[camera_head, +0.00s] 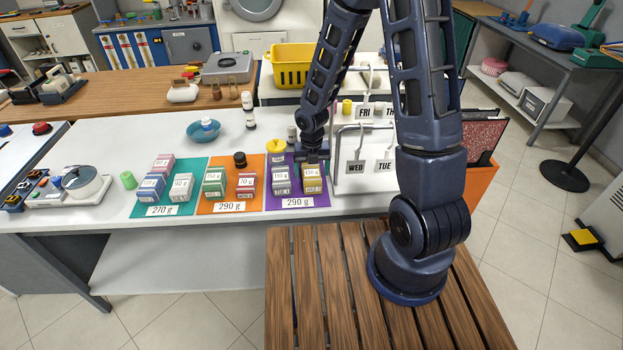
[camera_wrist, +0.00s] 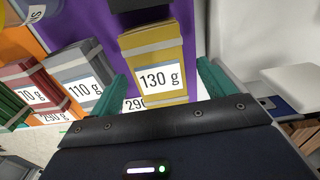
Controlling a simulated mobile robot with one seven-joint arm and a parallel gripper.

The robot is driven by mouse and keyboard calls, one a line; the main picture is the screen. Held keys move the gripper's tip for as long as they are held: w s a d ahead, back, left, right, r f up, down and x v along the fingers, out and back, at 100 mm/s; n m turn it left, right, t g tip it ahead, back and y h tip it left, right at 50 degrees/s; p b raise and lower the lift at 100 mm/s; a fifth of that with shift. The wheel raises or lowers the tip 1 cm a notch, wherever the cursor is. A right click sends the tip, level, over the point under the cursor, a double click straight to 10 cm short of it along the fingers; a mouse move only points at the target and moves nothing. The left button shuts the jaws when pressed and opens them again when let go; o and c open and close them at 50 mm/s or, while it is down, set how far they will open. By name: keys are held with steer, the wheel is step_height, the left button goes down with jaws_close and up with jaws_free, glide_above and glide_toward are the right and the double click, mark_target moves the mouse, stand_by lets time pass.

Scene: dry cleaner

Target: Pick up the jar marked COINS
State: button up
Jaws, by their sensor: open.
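No full COINS marking is readable in either view. In the wrist view, a jar (camera_wrist: 34,11) at the top left edge has a pale label with an "S" showing, and the rest is cut off. In the head view, a dark-lidded jar (camera_head: 239,160) stands at the back of the orange mat, and a yellow-lidded container (camera_head: 277,146) stands by the purple mat; I cannot tell which is marked. My gripper (camera_wrist: 161,74) is open, its teal fingers either side of the yellow 130 g bundle (camera_wrist: 156,62). In the head view my gripper (camera_head: 312,156) is over the purple mat.
The grey 110 g bundle (camera_wrist: 82,78) and red 70 g bundle (camera_wrist: 28,82) are close on the left. A metal rack with day tags (camera_head: 355,168) stands close on the right. A blue bowl (camera_head: 203,132) is behind the mats.

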mark_target(312, 172)
steer(key=shift+f, duration=1.65)
steer(key=c, duration=1.1)
